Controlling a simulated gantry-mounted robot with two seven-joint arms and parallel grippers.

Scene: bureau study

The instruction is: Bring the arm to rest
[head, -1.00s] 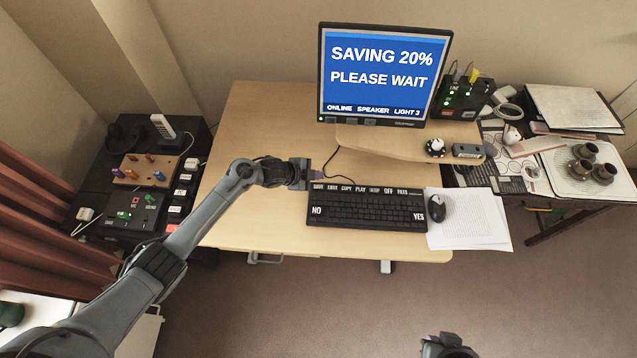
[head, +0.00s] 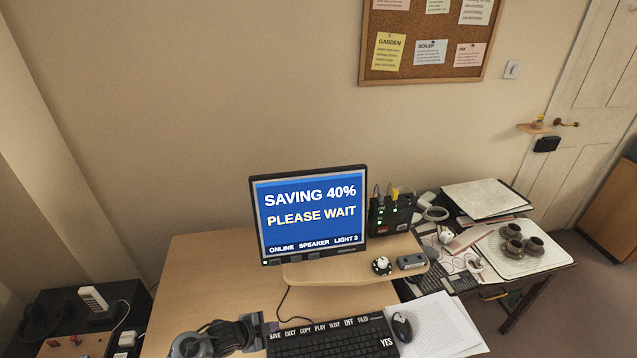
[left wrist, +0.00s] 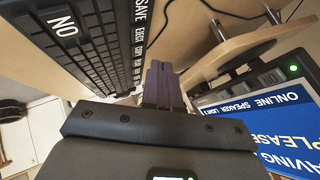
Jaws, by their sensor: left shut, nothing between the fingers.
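My left gripper (head: 268,324) is at the left end of the black keyboard (head: 335,341), over the desk's left part. In the left wrist view its dark fingers (left wrist: 162,78) are together with nothing between them. The keyboard, with its NO key, also fills the upper left of that view (left wrist: 88,32). I cannot tell whether the fingers touch the keyboard. The monitor (head: 309,215) stands behind it and reads "SAVING 40% PLEASE WAIT", with "ONLINE SPEAKER LIGHT 3" below. My right gripper is not in view.
A wooden shelf with a dial (head: 382,265) stands by the monitor. A mouse (head: 402,328) lies on papers (head: 440,325) right of the keyboard. A side table holds a tray (head: 522,262) with brown cups. The desk (head: 200,262) is bare left of the monitor.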

